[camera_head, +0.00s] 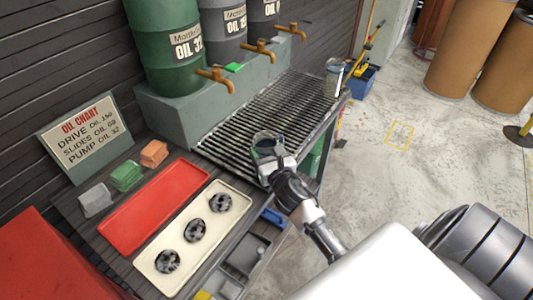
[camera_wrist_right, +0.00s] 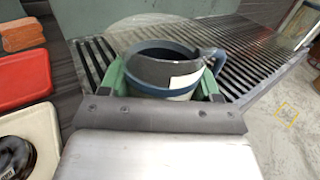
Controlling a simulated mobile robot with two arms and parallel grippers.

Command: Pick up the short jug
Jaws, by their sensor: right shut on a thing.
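The short jug (camera_head: 266,141), a round vessel with a dark blue-grey rim, is at the near end of the slatted drip grate. In the right wrist view the jug (camera_wrist_right: 168,72) is seen from above, its handle at the right and a pale label on its inner wall. My right gripper (camera_head: 272,153) is shut on the jug, with green fingers on both sides of its body. I cannot tell whether the jug's base touches the grate. My left gripper is not in view.
A taller clear jug (camera_head: 333,73) stands at the grate's far end. Brass taps (camera_head: 215,79) of the oil drums (camera_head: 165,45) overhang the grate (camera_head: 262,112). A red tray (camera_head: 155,205) and a cream tray (camera_head: 174,233) lie at the near left. The grate's middle is clear.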

